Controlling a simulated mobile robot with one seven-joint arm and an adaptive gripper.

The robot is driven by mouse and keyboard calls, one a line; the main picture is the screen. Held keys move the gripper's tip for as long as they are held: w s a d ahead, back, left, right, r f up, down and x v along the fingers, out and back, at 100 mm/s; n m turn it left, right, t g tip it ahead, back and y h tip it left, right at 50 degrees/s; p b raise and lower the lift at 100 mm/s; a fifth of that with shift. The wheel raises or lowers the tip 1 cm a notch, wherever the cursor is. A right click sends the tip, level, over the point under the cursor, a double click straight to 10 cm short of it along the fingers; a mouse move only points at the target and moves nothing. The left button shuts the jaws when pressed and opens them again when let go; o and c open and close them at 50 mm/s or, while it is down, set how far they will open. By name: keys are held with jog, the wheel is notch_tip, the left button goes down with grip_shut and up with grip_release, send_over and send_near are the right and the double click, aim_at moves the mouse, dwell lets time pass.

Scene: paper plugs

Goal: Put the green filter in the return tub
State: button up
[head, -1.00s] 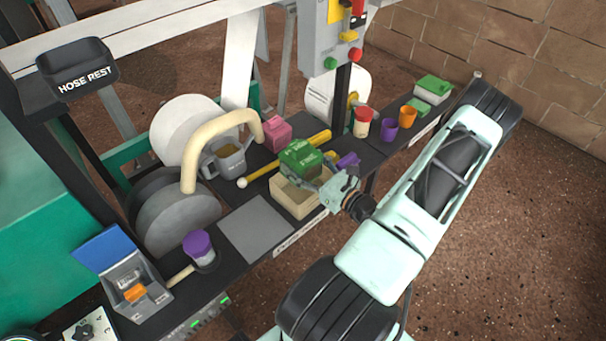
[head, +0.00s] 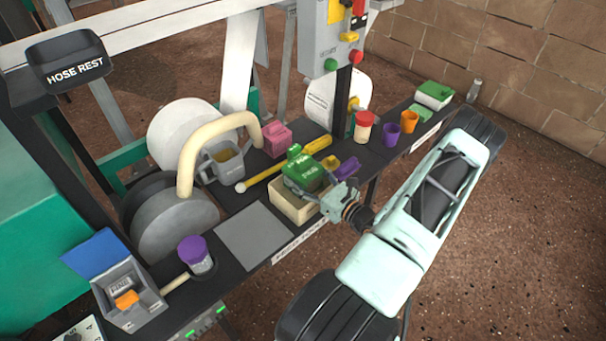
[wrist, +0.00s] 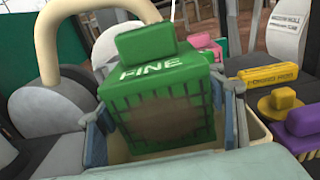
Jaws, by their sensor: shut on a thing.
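The green filter (head: 305,176), a boxy block marked FINE with a raised green grip on top, is in my gripper (head: 311,184). In the wrist view the filter (wrist: 160,103) sits between the two fingers (wrist: 165,122), which are shut on its sides. A cream open tub (head: 291,212) stands under it on the dark shelf. The filter's lower part appears within the tub's rim (wrist: 262,131), slightly tilted. Its bottom is hidden, so I cannot tell whether it touches the tub's floor.
A yellow rod (head: 262,174) and a pink block (head: 277,141) lie behind the tub. A purple piece (head: 347,168) and a small yellow piece (head: 330,163) are close on its right. A bare grey pad (head: 254,236) lies left.

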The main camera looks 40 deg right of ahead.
jog(key=shift+f, duration=0.45)
jog(key=o, duration=1.2)
jog(key=shift+r, duration=0.1)
jog(key=shift+r, duration=0.3)
jog(key=shift+r+p, duration=0.45)
jog(key=shift+r, duration=0.1)
jog(key=s, duration=0.4)
jog(key=s+d+p, duration=0.1)
jog(key=s, duration=0.7)
jog(key=shift+d+f+p, duration=0.15)
jog(key=shift+f+p, duration=0.15)
jog(key=shift+p, duration=0.05)
